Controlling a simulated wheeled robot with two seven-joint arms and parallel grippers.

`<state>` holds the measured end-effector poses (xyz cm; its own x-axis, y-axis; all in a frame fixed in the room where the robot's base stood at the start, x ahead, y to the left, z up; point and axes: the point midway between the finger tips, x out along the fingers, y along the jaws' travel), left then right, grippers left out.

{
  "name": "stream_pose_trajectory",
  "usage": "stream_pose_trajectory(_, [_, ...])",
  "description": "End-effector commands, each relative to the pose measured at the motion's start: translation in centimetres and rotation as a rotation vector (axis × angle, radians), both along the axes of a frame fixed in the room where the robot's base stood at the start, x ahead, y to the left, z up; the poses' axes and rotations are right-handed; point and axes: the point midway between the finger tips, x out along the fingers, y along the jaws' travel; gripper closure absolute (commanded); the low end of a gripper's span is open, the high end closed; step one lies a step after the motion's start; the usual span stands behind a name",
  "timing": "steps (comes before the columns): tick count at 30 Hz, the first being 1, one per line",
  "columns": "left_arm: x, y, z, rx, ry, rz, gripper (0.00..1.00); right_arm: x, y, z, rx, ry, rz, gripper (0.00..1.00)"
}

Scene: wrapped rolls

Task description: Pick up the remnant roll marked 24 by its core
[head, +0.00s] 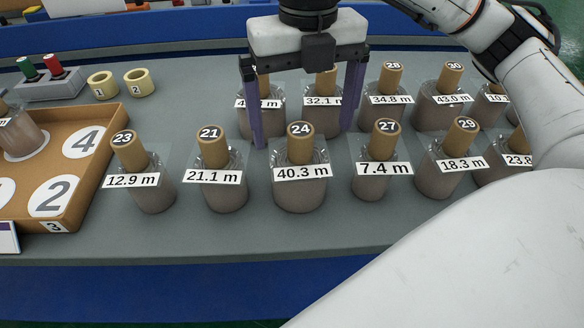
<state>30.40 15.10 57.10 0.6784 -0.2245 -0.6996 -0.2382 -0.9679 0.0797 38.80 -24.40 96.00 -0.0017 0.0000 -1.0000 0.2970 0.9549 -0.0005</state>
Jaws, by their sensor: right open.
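The roll marked 24 (299,194) stands upright in the front row, in a clear wrapper with a 40.3 m label. Its brown core (300,150) sticks up from the top. My right gripper (303,139) is open and empty, with its purple fingers pointing down. In the picture one fingertip is left of the core and the other right of it, both apart from it. I cannot tell whether the fingers are level with the core in depth or a little behind it. My left gripper is not in view.
Close neighbours are the roll marked 21 (222,192) at left and the roll marked 27 (371,187) at right. A second row stands behind, partly hidden by my fingers. An orange tray (108,135) is at left. The grey table front (200,248) is clear.

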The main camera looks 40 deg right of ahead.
Motion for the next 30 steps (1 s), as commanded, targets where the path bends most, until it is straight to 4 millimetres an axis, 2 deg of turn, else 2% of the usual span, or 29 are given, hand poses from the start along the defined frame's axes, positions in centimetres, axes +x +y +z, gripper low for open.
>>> stream_pose_trajectory(6, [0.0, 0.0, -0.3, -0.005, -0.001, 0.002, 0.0, -0.1, 0.0, -3.3, -0.002, 0.004, 0.0, 0.03])
stream_pose_trajectory(11, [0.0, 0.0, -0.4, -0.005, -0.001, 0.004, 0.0, -0.1, 0.2, -4.8, -0.001, 0.001, 0.001, 0.03])
stream_pose_trajectory(19, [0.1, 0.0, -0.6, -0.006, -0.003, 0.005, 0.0, -0.4, 0.9, -8.6, -0.001, 0.003, -0.002, 0.03])
stream_pose_trajectory(23, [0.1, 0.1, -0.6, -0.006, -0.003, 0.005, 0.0, -0.4, 0.9, -9.4, 0.0, 0.0, -0.001, 0.03])
stream_pose_trajectory(29, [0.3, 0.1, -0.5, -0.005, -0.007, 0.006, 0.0, -0.4, 0.9, -9.4, 0.0, 0.0, 0.0, 0.03])
stream_pose_trajectory(30, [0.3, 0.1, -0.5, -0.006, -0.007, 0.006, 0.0, -0.4, 0.9, -9.4, 0.0, 0.0, 0.0, 0.08])
